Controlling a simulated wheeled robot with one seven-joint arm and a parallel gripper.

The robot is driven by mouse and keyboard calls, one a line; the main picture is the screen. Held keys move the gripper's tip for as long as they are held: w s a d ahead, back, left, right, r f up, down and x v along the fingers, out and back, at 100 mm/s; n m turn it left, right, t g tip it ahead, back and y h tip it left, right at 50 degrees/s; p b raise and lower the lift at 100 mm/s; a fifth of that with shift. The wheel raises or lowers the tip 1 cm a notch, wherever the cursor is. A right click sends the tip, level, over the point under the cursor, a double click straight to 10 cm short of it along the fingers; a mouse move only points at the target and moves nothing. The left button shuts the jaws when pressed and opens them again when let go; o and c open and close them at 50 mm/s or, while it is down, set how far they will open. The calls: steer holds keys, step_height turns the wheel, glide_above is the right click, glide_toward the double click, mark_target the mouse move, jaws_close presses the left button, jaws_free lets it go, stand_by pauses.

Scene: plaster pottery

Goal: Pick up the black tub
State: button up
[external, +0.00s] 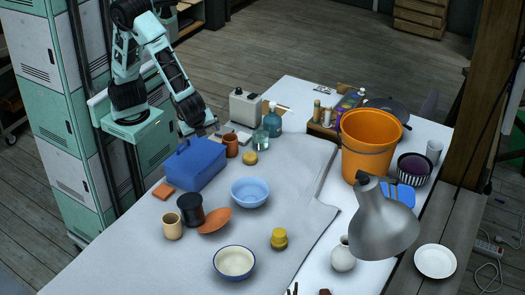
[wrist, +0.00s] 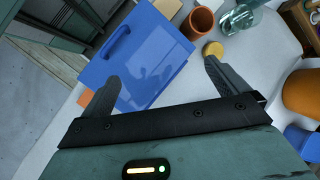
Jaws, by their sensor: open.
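The black tub (external: 189,209) is a small dark cylinder standing upright at the left of the table in the external view. It stands between a tan cup (external: 172,227) and an orange-brown dish (external: 214,221). I cannot make the tub out in the wrist view. My gripper (wrist: 160,77) is open and empty, fingers apart, above the blue box (wrist: 138,55). In the external view my gripper (external: 207,129) is behind the box, well away from the tub.
The blue box (external: 196,167) stands between my gripper and the tub. A terracotta pot (external: 231,146) and a light blue bowl (external: 250,191) stand to its right. A large orange bucket (external: 371,147) and a grey lamp (external: 379,225) are farther right. The cloth's front left is bare.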

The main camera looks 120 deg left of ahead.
steer(key=d+m+y, duration=0.1)
steer(key=d+m, duration=0.1)
steer(key=d, duration=0.1)
steer(key=w+d+f+m+t+y, duration=0.1)
steer(key=d+m, duration=0.1)
steer(key=d, duration=0.1)
steer(key=w+d+f+m+t+y, duration=0.1)
steer(key=d+m, duration=0.1)
steer(key=d, duration=0.1)
steer(key=shift+w+d+m, duration=0.2)
steer(key=shift+d+m, duration=0.15)
steer(key=shift+m, duration=0.05)
steer(key=d+f+m+t+y, duration=0.1)
steer(key=d+m+t+y, duration=0.1)
steer(key=d+m+t, duration=0.3)
steer(key=m+t, duration=0.5)
steer(key=m, duration=0.3)
glide_toward(183, 201)
steer(key=shift+h, duration=0.4)
steer(key=x, duration=0.7)
steer(key=shift+s+a+r, duration=0.1)
steer(key=shift+p+x, duration=0.35)
steer(key=shift+x, duration=2.45)
steer(key=shift+r, duration=0.15)
steer(key=c, duration=1.3)
